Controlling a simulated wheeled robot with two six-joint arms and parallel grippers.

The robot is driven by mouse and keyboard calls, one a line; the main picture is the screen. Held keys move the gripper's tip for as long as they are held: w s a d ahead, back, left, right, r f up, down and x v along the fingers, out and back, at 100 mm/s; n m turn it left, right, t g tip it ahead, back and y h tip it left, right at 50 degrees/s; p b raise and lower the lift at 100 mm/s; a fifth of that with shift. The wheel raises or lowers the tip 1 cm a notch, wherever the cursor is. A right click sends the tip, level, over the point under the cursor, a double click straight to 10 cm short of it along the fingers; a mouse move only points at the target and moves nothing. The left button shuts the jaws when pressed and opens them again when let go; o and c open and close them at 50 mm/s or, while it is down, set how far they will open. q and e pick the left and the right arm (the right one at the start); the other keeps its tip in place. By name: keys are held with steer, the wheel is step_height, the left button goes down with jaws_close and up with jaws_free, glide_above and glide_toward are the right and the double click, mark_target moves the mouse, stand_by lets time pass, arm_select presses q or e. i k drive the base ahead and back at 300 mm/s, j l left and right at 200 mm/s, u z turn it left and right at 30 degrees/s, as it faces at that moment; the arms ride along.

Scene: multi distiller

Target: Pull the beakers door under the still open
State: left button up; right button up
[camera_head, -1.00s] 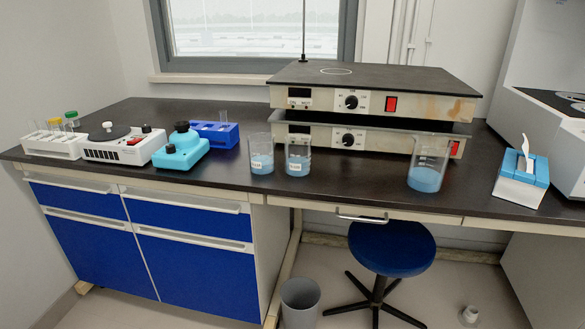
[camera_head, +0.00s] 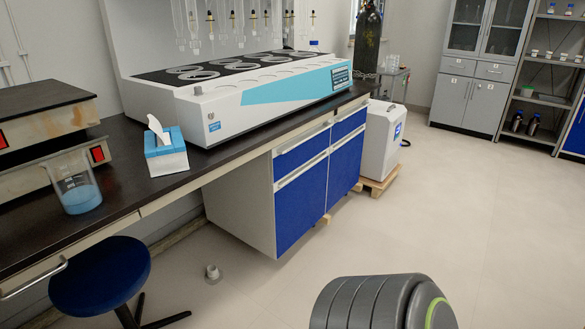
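The still (camera_head: 260,95), a long white unit with a light-blue front stripe and glassware above, stands on the dark bench. Under it is a white cabinet with blue fronts. The left lower door (camera_head: 304,203) and the right lower door (camera_head: 346,166) both look shut, each below a blue drawer front. I cannot read any label telling which is the beakers door. Neither gripper is in view; only a grey rounded part of my own arm shows at the bottom, well in front of the cabinet.
A blue stool (camera_head: 100,277) stands at the left. A white machine on a pallet (camera_head: 381,140) stands right of the cabinet. The floor before the doors is mostly clear.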

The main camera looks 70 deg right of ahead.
mark_target(298, 199)
steer(key=z, duration=2.2)
